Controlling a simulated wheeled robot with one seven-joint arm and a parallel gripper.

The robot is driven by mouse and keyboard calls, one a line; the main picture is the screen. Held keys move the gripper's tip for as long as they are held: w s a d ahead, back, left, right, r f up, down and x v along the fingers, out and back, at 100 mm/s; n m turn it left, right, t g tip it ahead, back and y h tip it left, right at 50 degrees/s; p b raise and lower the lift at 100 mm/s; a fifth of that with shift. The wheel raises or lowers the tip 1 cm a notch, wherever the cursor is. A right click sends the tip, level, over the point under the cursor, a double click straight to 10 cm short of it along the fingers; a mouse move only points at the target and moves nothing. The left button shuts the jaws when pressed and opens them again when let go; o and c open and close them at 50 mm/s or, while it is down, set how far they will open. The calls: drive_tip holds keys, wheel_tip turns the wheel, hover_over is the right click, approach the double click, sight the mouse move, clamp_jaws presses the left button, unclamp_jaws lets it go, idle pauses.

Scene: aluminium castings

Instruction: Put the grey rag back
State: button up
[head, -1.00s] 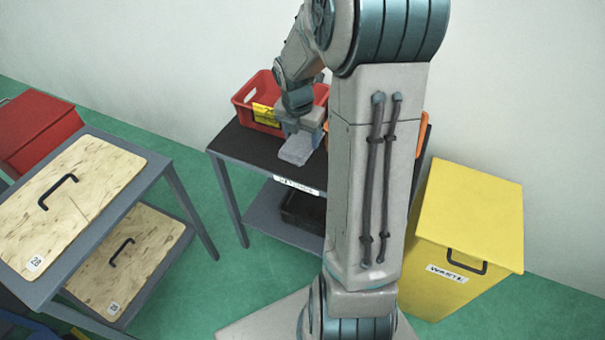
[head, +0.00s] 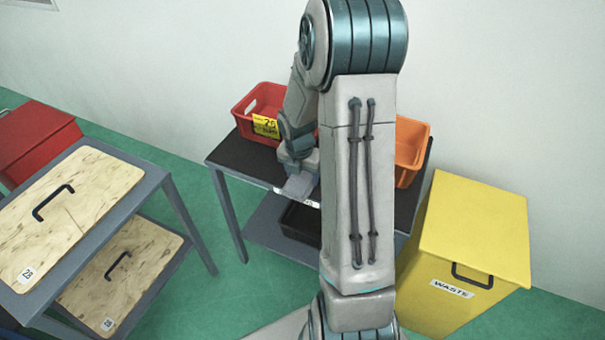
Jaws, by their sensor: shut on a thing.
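The grey rag (head: 298,187) shows as a small pale grey patch at the front edge of the dark-topped table (head: 233,150). My gripper (head: 299,174) is shut on it from above. The fingertips are small and partly merge with the rag, so I cannot tell whether the rag touches the tabletop or hangs just above it. My own arm hides the middle of the table.
A red crate (head: 241,118) with a yellow label stands at the table's back left, an orange crate (head: 408,150) at its right. A black bin (head: 298,222) sits on the lower shelf. A yellow waste bin (head: 470,235) stands right, a cart with wooden boards (head: 165,178) left.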

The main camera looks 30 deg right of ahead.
sight(300, 182)
drive_tip(key=o, duration=0.9)
drive_tip(key=shift+f, duration=0.1)
drive_tip(key=shift+o, duration=0.2)
wheel_tip(300, 182, up, 12)
drive_tip(key=s+a+p, duration=0.1)
drive_tip(key=a+p, duration=0.1)
drive_tip(key=s+a+r+m, duration=0.4)
drive_tip(key=s+a+m, duration=0.2)
drive_tip(key=m, duration=0.6)
drive_tip(key=s+a+r+m+t+y, duration=0.1)
drive_tip(key=s+a+r+m, duration=0.3)
drive_tip(key=s+m, duration=0.7)
drive_tip(key=shift+s+a+r+m+y, duration=0.3)
drive_tip(key=shift+a+m, duration=0.7)
drive_tip(key=shift+m, duration=0.3)
